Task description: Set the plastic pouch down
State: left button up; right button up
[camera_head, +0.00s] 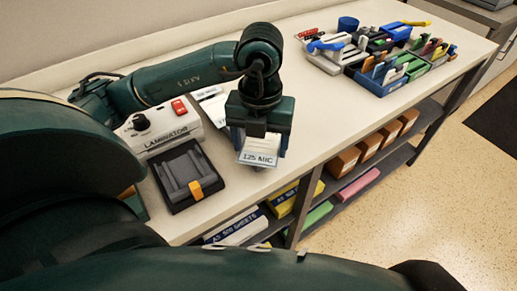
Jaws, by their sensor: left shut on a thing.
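My left gripper (262,127) points down over the worktop and is shut on a pale plastic pouch (258,148). A label reading "125 MIC" shows just below the jaws, and something blue shows beside them. The gripper hides much of the pouch, and I cannot tell whether its lower edge touches anything. A white laminator (160,128) with a black knob and a red switch stands left of the gripper. A dark tray (184,176) with an orange tab lies in front of the laminator. My right gripper is not in view.
The pale worktop (325,123) is clear right of the gripper. Blue organisers (383,83) with stationery stand farther right. White papers (211,103) lie behind the gripper. Shelves below the front edge hold brown boxes (369,147) and paper packs (236,229).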

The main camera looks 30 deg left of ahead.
aim_at(260, 149)
pick_arm(q)
jog(key=shift+f, duration=1.85)
jog(key=shift+f, duration=0.1)
jog(key=shift+f, duration=0.15)
jog(key=o, duration=1)
notch_tip(260, 149, up, 13)
jog(key=shift+f+p, duration=0.2)
jog(key=shift+p, duration=0.25)
